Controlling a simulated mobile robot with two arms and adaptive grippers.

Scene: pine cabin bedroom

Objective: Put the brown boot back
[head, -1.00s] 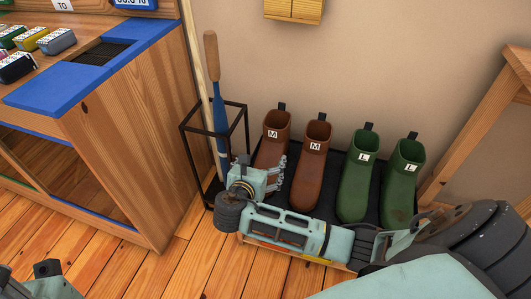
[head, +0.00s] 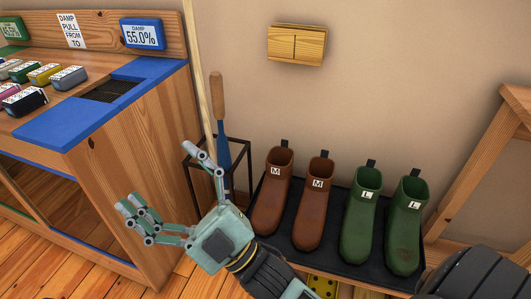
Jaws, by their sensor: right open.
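Two brown boots stand upright side by side on a black tray (head: 334,264) against the wall. The left brown boot (head: 271,205) and the right brown boot (head: 311,220) each have a white M label. Two green boots with L labels, one (head: 361,220) beside the other (head: 404,232), stand to their right on the same tray. My right gripper (head: 165,182) is open and empty, fingers spread, left of the boots and in front of the umbrella stand. It touches no boot that I can see. My left gripper is out of view.
A black wire stand (head: 240,160) holds a blue, wooden-handled item (head: 218,100) and a pale pole. A wooden cabinet (head: 130,180) with a blue-edged top and several small boxes is at left. A wooden frame (head: 485,160) stands at right. A small wooden box (head: 296,45) hangs on the wall.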

